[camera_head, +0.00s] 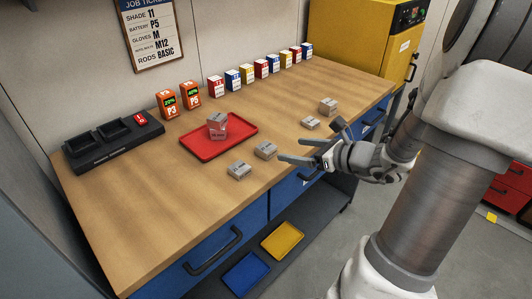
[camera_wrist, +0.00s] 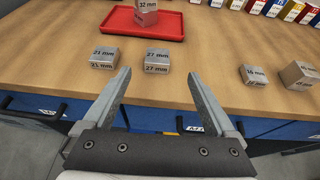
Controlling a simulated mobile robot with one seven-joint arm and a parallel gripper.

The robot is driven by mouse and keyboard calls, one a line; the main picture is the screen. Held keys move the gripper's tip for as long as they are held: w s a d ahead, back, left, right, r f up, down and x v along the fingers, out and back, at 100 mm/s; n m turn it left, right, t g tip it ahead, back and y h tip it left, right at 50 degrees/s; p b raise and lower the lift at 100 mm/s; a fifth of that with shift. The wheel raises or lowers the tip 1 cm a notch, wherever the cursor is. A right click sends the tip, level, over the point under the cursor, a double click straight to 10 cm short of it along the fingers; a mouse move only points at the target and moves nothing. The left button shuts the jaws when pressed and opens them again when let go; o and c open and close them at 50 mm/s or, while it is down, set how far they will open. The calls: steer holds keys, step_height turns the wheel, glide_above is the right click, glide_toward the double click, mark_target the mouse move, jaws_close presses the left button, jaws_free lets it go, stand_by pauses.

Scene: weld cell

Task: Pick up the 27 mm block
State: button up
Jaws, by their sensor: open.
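The 27 mm block (camera_head: 265,150) is a small grey block on the wooden workbench, near its front edge. In the wrist view its label reads "27 mm" (camera_wrist: 157,61), and it lies beyond my fingertips, lined up with the gap between them. My gripper (camera_head: 290,149) is open and empty, just right of the block in the head view. Both fingers show in the wrist view (camera_wrist: 158,73), apart from the block. A similar block marked 21 mm (camera_wrist: 103,57) sits to its left, with a clear gap between them; the head view shows it too (camera_head: 239,170).
A red tray (camera_head: 193,148) behind holds a block marked 32 mm (camera_wrist: 146,6). A smaller block (camera_head: 310,123) and a larger one (camera_head: 328,106) stand to the right. A black charger (camera_head: 112,145), orange batteries and coloured boxes line the back. Bare wood surrounds the 27 mm block.

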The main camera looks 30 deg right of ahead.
mark_target(266, 147)
steer(key=b+x, duration=0.1)
steer(key=x, duration=0.5)
steer(key=shift+a, duration=0.1)
steer(key=b+x, duration=0.1)
steer(key=x, duration=0.3)
steer(key=shift+a+f+b, duration=0.2)
steer(key=shift+f+b, duration=0.15)
steer(key=shift+w+a+f, duration=0.1)
steer(key=shift+w, duration=0.25)
steer(key=c, duration=1.4)
jaws_close()
